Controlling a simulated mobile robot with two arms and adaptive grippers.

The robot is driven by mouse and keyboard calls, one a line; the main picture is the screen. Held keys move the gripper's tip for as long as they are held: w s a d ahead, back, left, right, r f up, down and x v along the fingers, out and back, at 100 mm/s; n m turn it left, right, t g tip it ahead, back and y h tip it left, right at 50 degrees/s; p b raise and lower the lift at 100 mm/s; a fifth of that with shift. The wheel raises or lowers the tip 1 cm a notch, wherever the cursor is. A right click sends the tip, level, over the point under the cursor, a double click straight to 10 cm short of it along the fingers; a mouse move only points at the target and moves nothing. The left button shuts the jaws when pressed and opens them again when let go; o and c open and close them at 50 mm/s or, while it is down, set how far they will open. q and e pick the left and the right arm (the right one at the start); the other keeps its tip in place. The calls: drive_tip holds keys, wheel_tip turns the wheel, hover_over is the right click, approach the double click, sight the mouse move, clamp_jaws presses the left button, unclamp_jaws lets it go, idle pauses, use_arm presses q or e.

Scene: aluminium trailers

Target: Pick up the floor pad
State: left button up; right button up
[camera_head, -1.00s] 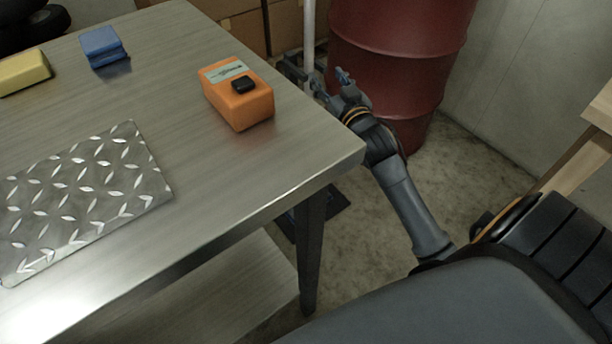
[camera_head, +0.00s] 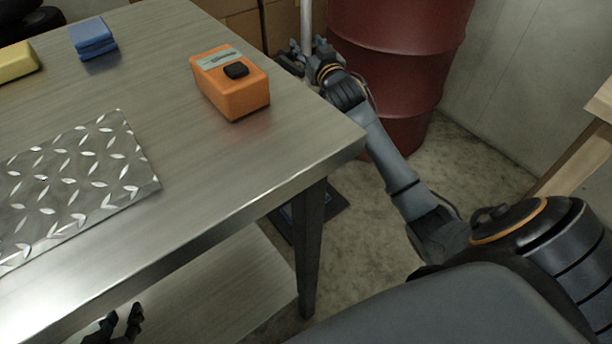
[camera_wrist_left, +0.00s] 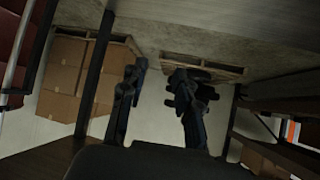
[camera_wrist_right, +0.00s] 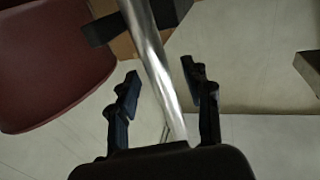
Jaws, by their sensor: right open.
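A dark flat pad (camera_head: 335,203) with a bluish patch lies on the floor behind the table leg, partly hidden by the table. A pale metal pole (camera_head: 306,22) stands beside the red drum; its lower part is hidden, and I cannot tell whether it joins the pad. My right gripper (camera_head: 301,50) is open at the pole. In the right wrist view, the pole (camera_wrist_right: 155,65) runs between the open fingers (camera_wrist_right: 163,88). My left gripper (camera_head: 124,322) is low by the table's lower shelf. In the left wrist view its fingers (camera_wrist_left: 158,85) are apart and empty.
The metal table (camera_head: 205,160) holds an orange box (camera_head: 236,98), blue block (camera_head: 92,38), yellow block (camera_head: 15,62) and diamond plate (camera_head: 75,180). Its lower shelf (camera_head: 215,290) is bare. A red drum (camera_head: 400,60) stands behind my right arm. Floor is clear to its right.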

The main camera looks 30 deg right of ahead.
drive_tip(key=shift+w+d, duration=0.2)
drive_tip(key=shift+w, duration=0.5)
clamp_jaws()
drive_tip(key=shift+r, duration=0.1)
drive_tip(key=shift+r, duration=0.1)
